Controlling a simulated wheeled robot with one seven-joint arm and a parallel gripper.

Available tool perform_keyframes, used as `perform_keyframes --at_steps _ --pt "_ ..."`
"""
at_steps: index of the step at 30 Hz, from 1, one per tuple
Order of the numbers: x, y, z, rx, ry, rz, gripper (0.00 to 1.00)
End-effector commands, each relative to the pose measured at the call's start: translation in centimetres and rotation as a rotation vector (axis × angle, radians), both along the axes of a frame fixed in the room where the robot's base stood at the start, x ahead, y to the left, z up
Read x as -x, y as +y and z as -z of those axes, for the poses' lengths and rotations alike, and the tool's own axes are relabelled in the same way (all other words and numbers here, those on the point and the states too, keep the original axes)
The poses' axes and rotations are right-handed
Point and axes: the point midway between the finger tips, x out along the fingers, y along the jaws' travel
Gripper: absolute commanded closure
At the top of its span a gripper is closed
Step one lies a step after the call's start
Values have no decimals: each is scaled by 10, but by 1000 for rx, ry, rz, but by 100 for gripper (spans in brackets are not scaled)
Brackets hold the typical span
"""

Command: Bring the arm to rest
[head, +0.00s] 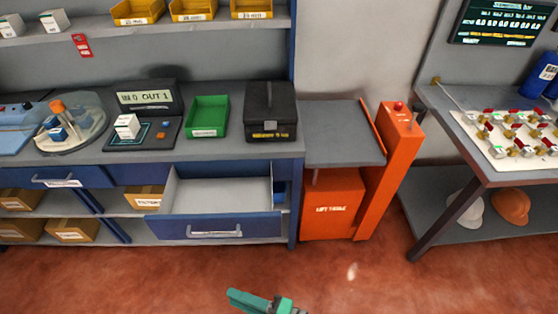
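My gripper (268,303) shows only in part at the bottom edge of the head view, as teal and grey pieces low over the red floor. It is in front of the workbench and apart from everything on it. Whether its fingers are open or shut cannot be made out, and I see nothing clearly held. The rest of my arm is out of the picture.
A blue-fronted drawer (214,227) stands pulled out from the bench (225,150), empty as far as I see. A green bin (208,116), a black case (270,110) and a scale (143,132) bearing a white box stand on top. An orange lift table (334,205) stands right. The front floor is clear.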

Motion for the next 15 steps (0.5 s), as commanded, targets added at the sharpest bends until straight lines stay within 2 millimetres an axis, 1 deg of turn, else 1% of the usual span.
perform_keyframes --at_steps 8,13,15 --pt "4 0 39 135 37 126 72" --pt "12 -7 68 263 47 223 72" --pt "17 -13 81 332 44 272 72"
